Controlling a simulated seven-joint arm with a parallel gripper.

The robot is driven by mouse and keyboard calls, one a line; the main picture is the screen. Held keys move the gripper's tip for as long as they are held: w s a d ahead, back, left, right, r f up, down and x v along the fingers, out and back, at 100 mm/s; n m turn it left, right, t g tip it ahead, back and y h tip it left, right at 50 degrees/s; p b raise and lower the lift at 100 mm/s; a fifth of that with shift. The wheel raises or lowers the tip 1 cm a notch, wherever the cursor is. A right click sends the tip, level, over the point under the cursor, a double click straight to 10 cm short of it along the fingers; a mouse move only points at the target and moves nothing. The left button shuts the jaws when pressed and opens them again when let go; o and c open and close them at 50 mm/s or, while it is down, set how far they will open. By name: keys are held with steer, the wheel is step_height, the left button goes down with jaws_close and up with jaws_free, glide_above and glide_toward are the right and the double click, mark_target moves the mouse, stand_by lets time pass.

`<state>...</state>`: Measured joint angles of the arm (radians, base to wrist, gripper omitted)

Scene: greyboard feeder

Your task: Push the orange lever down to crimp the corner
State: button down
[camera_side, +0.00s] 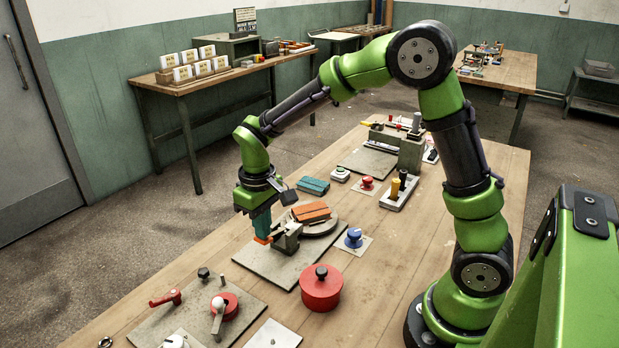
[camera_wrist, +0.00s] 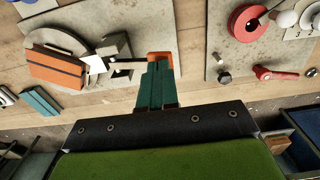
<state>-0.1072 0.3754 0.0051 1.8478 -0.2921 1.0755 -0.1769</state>
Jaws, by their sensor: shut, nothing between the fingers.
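My gripper (camera_side: 261,226) points down with its teal fingers shut and empty. It also shows in the wrist view (camera_wrist: 156,88). The orange lever end (camera_side: 262,240) is right at the fingertips, and in the wrist view its orange edge (camera_wrist: 159,56) shows just beyond them. The fingers hide much of it, and I cannot tell whether they press on it. The lever joins a grey metal crimping block (camera_side: 287,238) on a grey base plate (camera_side: 270,263). An orange box with a dark band (camera_side: 311,212) lies on a round turntable beside the block; it also shows in the wrist view (camera_wrist: 54,69).
A blue knob (camera_side: 354,238) and a red round pot (camera_side: 321,288) stand to the right. A plate with a red-handled lever (camera_side: 166,298) and a red dial lies in front. Teal blocks (camera_side: 313,186) lie behind the turntable. Bare wood shows between them.

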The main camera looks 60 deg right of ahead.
steer(key=shift+f, duration=1.9)
steer(key=shift+r, duration=5.1)
steer(key=s+r+m+t+y, duration=0.1)
steer(key=s+r+m+t, duration=0.1)
steer(key=s, duration=0.6)
steer(key=s+d+r+m+t+y, duration=0.1)
steer(key=s+r+m+t, duration=0.1)
steer(key=s+r+t, duration=0.3)
steer(key=s+r, duration=0.1)
steer(key=s, duration=0.2)
steer(key=shift+s+r, duration=0.15)
steer(key=shift+s, duration=0.05)
steer(key=shift+d, duration=0.1)
